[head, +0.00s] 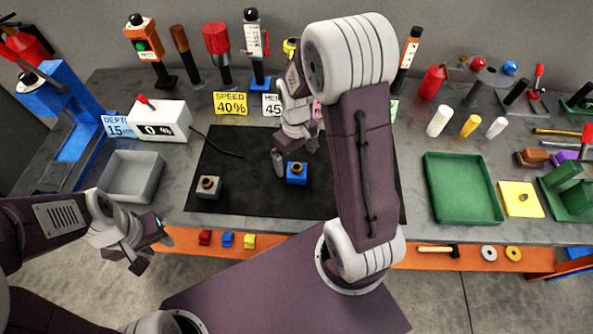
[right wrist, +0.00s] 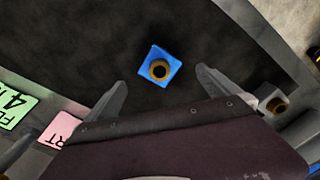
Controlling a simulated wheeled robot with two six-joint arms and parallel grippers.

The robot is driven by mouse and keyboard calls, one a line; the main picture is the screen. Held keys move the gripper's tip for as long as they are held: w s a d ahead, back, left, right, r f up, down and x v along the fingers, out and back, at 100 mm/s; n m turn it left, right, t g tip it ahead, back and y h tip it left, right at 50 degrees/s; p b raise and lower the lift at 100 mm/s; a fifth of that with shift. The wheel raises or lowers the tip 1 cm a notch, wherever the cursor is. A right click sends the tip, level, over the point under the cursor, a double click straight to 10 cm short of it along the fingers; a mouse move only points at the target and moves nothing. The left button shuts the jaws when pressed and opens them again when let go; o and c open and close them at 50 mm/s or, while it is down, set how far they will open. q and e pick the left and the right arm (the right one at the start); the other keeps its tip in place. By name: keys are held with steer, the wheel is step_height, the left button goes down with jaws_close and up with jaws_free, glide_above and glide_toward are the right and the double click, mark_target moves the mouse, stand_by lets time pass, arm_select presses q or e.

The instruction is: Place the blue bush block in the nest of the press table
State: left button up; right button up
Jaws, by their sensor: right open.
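The blue bush block (head: 297,176) sits on the black mat with a brass-coloured bush in its top. In the right wrist view the blue block (right wrist: 174,76) lies ahead of and between the spread fingers. My right gripper (head: 293,160) is open and empty, close above the blue block; its open fingers also show in the right wrist view (right wrist: 161,78). My left gripper (head: 152,254) appears open and empty, in front of the bench at the left. A blue press-like machine (head: 68,125) stands at the far left; I cannot make out a nest on it.
A grey block with a similar bush (head: 208,190) stands on the black mat (head: 250,203), left of the blue block. A grey tray (head: 133,176) and a white control box (head: 160,122) are at the left. A green tray (head: 463,188) is at the right. Tall tools line the back.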

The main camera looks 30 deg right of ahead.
mark_target(297, 166)
steer(key=f, duration=0.4)
steer(key=shift+s+a+f, duration=0.1)
steer(key=shift+s+f, duration=0.2)
steer(key=shift+f, duration=0.05)
steer(key=shift+w+f, duration=0.1)
steer(key=shift+f, duration=0.1)
steer(key=c, duration=2.1)
